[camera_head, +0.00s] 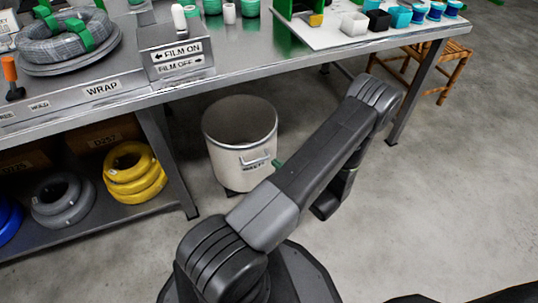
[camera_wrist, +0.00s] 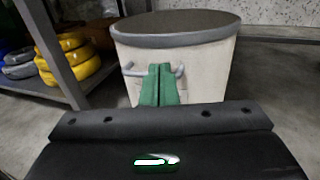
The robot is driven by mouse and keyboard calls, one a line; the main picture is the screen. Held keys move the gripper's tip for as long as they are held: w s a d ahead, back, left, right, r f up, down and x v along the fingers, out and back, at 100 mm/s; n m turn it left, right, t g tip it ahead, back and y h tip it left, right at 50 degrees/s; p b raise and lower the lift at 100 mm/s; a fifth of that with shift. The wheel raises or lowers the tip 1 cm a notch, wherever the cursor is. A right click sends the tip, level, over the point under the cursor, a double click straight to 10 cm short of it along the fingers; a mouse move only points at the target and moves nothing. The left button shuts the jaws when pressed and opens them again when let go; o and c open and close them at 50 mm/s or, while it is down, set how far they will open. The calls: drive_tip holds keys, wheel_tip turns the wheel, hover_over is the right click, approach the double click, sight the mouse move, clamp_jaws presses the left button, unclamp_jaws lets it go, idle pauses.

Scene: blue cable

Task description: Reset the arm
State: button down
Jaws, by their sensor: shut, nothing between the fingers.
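My gripper (camera_wrist: 159,84) shows in the wrist view as two green fingers pressed together, with nothing between them. In the head view only a small green tip of my gripper (camera_head: 278,163) shows past my arm. My arm (camera_head: 315,160) reaches out over the floor, bent at the elbow. The fingers point at a white round bin (camera_head: 227,150), in front of its handle. The bin fills the middle of the wrist view (camera_wrist: 200,65). I cannot tell whether the fingertips touch it.
A metal workbench (camera_head: 240,78) stands behind, with a grey cable coil (camera_head: 55,45) and a film switch box (camera_head: 175,55) on it. Its lower shelf holds yellow (camera_head: 133,172), grey (camera_head: 65,203) and blue (camera_head: 8,218) coils. A wooden stool (camera_head: 455,60) stands at the right. The right floor is clear.

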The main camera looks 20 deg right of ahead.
sight(256, 145)
drive_tip(key=shift+p+v, duration=0.35)
drive_tip(key=shift+v, duration=1.95)
drive_tip(key=b+x, duration=0.2)
drive_tip(key=x, duration=1.2)
